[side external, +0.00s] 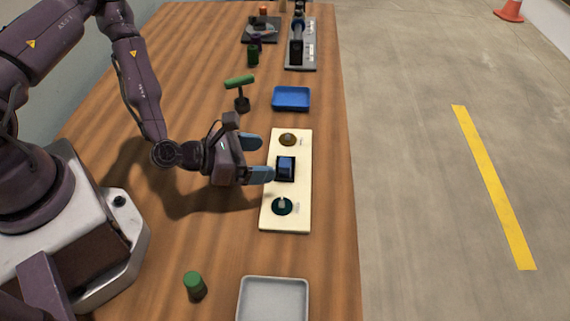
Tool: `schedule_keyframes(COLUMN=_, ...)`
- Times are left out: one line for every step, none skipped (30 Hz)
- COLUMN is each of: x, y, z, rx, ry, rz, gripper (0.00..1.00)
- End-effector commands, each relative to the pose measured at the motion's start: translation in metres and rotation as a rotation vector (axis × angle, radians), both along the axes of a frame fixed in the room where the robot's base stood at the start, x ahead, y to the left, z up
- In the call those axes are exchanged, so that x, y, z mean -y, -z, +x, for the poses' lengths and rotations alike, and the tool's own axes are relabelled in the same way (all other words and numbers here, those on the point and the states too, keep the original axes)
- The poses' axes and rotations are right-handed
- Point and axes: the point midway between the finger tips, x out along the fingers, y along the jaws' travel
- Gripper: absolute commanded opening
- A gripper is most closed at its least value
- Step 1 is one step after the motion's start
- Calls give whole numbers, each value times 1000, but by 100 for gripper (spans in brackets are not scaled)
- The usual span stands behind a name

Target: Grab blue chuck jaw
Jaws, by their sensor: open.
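The blue chuck jaw (286,164) appears to be the blue block in a dark holder at the middle of a cream board (271,216). My gripper (261,158) is open, with two blue-grey fingers spread apart and pointing right. It is over the left edge of the board, just left of the blue block. I cannot tell whether a finger touches the block or its holder. Nothing shows between the fingers.
The board also carries a brown round piece (288,139) and a dark green round piece (282,206). A blue tray (291,99) is behind, a grey tray (273,281) in front. A green cylinder (194,286) and a green-topped stand (241,92) are nearby.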

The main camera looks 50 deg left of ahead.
Motion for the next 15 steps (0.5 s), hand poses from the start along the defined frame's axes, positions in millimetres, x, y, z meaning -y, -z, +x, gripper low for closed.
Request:
schedule_keyframes(x=3, y=2, z=6, rx=1, ry=3, rz=1, gripper=80)
schedule_keyframes(x=5, y=4, z=10, rx=1, ry=3, rz=1, gripper=80)
schedule_keyframes(x=8, y=7, z=16, rx=3, ry=4, rz=2, gripper=80)
schedule_keyframes(x=9, y=9, z=20, rx=3, ry=3, rz=2, gripper=80)
schedule_keyframes(x=11, y=11, z=24, rx=2, ry=4, rz=1, gripper=80)
schedule_keyframes(x=13, y=13, z=30, rx=1, ry=4, rz=2, gripper=80)
schedule_keyframes(x=15, y=15, z=33, rx=2, ry=3, rz=1, gripper=80)
schedule_keyframes(x=16, y=16, z=36, rx=2, ry=4, rz=2, gripper=80)
schedule_keyframes(x=17, y=18, z=40, rx=1, ry=4, rz=2, gripper=80)
schedule_keyframes(x=18, y=19, z=42, rx=0, ry=3, rz=2, gripper=80)
schedule_keyframes(x=19, y=19, z=43, rx=-1, ry=3, rz=1, gripper=80)
schedule_keyframes(x=19, y=20, z=44, rx=-1, ry=3, rz=1, gripper=80)
schedule_keyframes(x=19, y=20, z=45, rx=-2, ry=2, rz=1, gripper=80)
schedule_keyframes(x=19, y=20, z=45, rx=-2, ry=2, rz=1, gripper=80)
schedule_keyframes(x=19, y=20, z=45, rx=-2, ry=2, rz=1, gripper=80)
